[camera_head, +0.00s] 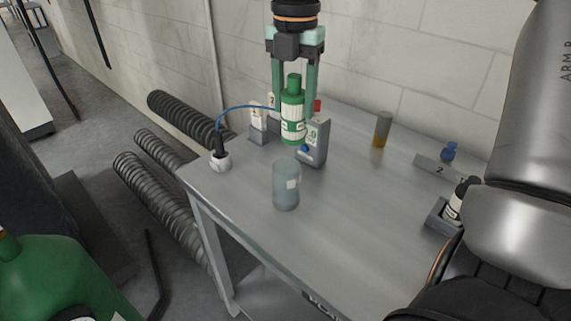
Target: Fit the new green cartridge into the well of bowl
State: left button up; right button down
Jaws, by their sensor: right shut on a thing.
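The green cartridge (293,103) is upright, with a pale label around its middle and a narrower green top. My right gripper (291,110) points down from the top of the view, and its two green fingers are shut on the cartridge's sides. A clear blue-grey cylinder with a small pale label, which looks like the bowl (286,188), stands upright on the table. In the picture it is below the cartridge and apart from it. The inside of its well cannot be made out. My left gripper is not in view.
On the grey table (365,215), a grey device with a display (314,141) stands close beside the cartridge. A white holder (220,162) with a blue cable is at the left. An amber-bottomed vial (382,130) and a numbered rack (440,170) are at the right.

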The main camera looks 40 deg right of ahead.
aim_at(286, 129)
jog(key=f, duration=0.2)
jog(key=a+f, duration=0.1)
jog(key=f, duration=0.2)
jog(key=shift+w+a+f, duration=0.15)
jog(key=shift+w+f, duration=0.15)
jog(key=shift+w, duration=0.05)
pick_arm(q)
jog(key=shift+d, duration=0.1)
pick_arm(e)
notch_tip(286, 129, down, 4)
jog(key=shift+f, duration=0.2)
jog(key=shift+f+b, duration=0.6)
jog(key=shift+b, duration=0.25)
jog(key=shift+c, duration=1.2)
grip_release()
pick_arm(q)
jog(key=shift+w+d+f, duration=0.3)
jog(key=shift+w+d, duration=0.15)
